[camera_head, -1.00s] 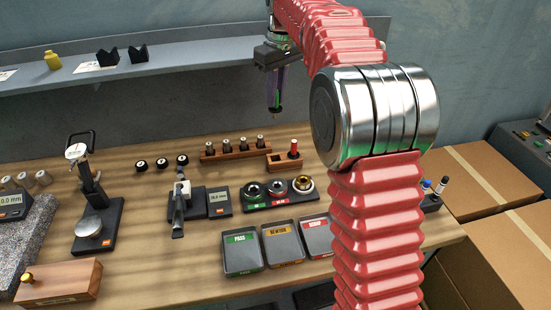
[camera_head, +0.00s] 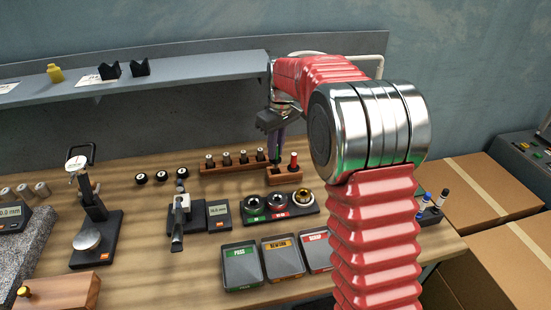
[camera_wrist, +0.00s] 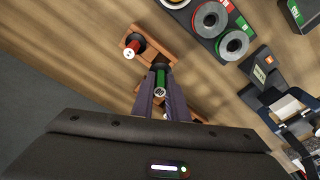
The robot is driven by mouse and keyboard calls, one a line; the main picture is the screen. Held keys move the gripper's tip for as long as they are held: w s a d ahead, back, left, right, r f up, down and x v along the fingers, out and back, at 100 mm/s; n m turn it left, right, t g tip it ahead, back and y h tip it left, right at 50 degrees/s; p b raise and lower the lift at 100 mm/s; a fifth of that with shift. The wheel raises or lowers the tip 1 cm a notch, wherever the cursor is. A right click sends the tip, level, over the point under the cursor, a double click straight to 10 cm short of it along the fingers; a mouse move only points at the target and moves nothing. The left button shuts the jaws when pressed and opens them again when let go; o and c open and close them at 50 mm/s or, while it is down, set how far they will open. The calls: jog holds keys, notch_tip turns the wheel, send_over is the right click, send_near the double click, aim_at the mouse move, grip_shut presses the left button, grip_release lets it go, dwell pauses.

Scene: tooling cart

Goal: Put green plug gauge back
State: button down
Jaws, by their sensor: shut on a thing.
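My gripper (camera_head: 274,150) is low over the small wooden stand (camera_head: 286,178), its fingers pointing down. In the wrist view my gripper (camera_wrist: 160,95) is shut on the green plug gauge (camera_wrist: 160,76), whose green part and dark end show between the fingers. The gauge is over the stand (camera_wrist: 150,53), on the side away from the red plug gauge. The red plug gauge (camera_head: 293,162) stands upright in the stand and also shows in the wrist view (camera_wrist: 131,51).
A ring gauge tray (camera_head: 250,219) is in front, with sorting trays (camera_head: 242,266) nearer. A grey shelf (camera_head: 180,75) runs along the wall behind.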

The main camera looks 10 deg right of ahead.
aim_at(276, 160)
jog(key=shift+f, duration=1.9)
jog(key=shift+f, duration=0.35)
jog(key=c, duration=1.7)
grip_release()
jog(key=shift+c, duration=0.2)
jog(key=shift+r, duration=0.1)
notch_tip(276, 160, up, 12)
jog(key=s, duration=0.1)
jog(key=shift+s+d+r, duration=0.15)
jog(key=shift+d+r, duration=0.05)
jog(key=shift+d, duration=0.15)
